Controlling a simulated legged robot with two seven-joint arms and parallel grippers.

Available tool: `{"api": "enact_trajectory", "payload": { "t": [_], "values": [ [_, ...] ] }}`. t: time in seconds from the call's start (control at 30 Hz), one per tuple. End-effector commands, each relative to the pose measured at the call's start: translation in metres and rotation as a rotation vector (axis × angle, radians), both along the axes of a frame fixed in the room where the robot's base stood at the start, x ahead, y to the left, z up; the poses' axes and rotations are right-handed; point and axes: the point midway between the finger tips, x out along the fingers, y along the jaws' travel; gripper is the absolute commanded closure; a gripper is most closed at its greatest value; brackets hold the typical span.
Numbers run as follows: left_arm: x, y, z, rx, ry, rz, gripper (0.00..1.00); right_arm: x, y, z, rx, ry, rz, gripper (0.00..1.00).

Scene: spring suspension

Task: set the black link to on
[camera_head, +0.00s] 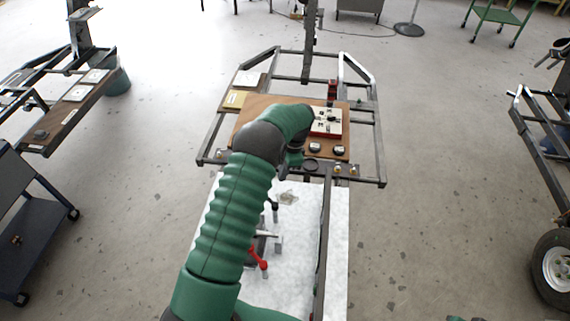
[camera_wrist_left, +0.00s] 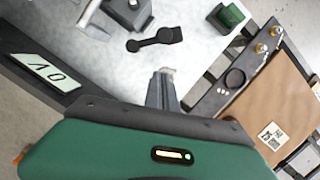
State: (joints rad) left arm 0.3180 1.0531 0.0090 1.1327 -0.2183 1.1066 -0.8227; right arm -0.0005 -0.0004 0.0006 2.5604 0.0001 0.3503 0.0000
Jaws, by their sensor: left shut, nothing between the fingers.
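In that view my left gripper (camera_wrist_left: 164,76) is shut and empty. Its fingertips appear just below the link, and I cannot tell whether they touch it. In the head view my green left arm reaches in from the bottom and bends down at the board's front edge. It hides the gripper tips there, and I cannot make out the link.
A brown board (camera_head: 244,132) carries a red-edged white panel (camera_head: 327,122) and black knobs (camera_head: 315,148). A red lever (camera_head: 258,258) stands on the white surface (camera_head: 300,270).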

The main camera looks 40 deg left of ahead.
Motion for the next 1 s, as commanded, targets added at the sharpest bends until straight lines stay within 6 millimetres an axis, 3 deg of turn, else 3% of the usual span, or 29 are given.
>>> {"api": "enact_trajectory", "payload": {
  "t": [0.13,0.4,1.0],
  "values": [
    [-0.007,0.002,-0.029,0.001,0.002,0.001,1.00,0.000,0.000,0.004,0.000,0.000,-0.001,0.52],
    [-0.036,0.025,-0.033,-0.001,-0.003,0.002,1.00,0.000,0.000,0.013,0.000,0.000,-0.001,0.52],
    [-0.039,0.027,-0.034,0.001,-0.003,0.032,1.00,0.000,0.000,0.013,0.000,0.000,-0.001,0.52]
  ]
}}
